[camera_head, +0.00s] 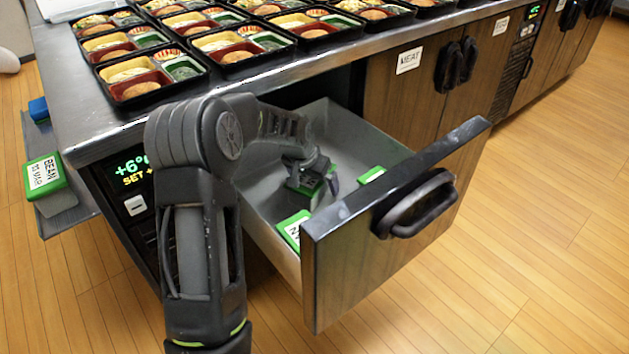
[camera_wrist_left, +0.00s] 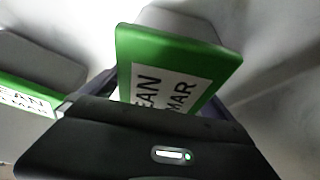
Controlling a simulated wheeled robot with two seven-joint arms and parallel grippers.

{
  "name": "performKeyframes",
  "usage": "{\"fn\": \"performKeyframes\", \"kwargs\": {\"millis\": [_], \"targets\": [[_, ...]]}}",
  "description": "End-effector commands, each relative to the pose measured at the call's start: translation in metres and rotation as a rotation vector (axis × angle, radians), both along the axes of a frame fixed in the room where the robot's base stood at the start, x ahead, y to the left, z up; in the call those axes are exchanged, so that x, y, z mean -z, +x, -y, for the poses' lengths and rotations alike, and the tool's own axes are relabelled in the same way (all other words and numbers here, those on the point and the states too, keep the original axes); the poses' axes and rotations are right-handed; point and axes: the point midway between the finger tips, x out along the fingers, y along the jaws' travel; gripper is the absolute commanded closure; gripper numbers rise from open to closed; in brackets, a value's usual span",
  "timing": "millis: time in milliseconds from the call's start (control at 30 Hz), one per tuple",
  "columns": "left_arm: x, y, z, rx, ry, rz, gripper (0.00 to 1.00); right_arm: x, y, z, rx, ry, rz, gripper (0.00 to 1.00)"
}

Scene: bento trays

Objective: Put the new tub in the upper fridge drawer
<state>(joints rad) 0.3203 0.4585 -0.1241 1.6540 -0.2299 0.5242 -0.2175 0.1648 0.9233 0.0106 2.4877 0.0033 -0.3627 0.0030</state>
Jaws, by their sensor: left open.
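The upper fridge drawer (camera_head: 345,245) is pulled open, with a grey inside. My left gripper (camera_head: 316,187) reaches down into it and is open. In the left wrist view, a tub with a green lid and a white label reading in part "EAN" and "MAR" (camera_wrist_left: 205,62) lies between the open fingers; its lower part is hidden by the gripper body. Two more green-lidded tubs show in the drawer, one near its front left corner (camera_head: 291,229) and one toward the right (camera_head: 371,175). My right gripper is not in view.
A green-lidded tub marked BEAN (camera_head: 44,175) stands on a grey side ledge (camera_head: 65,210) at the left, with a blue item (camera_head: 39,108) behind it. Several filled bento trays (camera_head: 150,85) cover the countertop. The open drawer's handle (camera_head: 416,207) juts out over the wooden floor.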

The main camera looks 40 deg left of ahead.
Motion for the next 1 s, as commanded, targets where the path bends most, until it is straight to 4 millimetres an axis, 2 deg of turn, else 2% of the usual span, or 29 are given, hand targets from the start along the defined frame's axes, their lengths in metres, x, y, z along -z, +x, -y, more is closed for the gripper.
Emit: {"fn": "performKeyframes", "kwargs": {"millis": [167,500,633,800,1000], "targets": [[-0.02,-0.005,0.0,0.0,0.001,0.004,0.01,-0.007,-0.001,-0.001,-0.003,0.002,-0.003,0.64],[-0.083,-0.032,0.003,0.0,0.001,0.003,0.01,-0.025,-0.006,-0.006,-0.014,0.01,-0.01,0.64],[-0.102,-0.04,0.004,0.0,0.001,0.003,0.01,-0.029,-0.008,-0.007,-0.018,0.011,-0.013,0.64],[-0.112,-0.045,0.004,0.0,0.001,0.001,0.01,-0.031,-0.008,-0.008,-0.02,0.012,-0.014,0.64],[-0.112,-0.046,0.005,0.0,0.0,0.0,0.01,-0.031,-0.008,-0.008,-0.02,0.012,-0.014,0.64]]}}
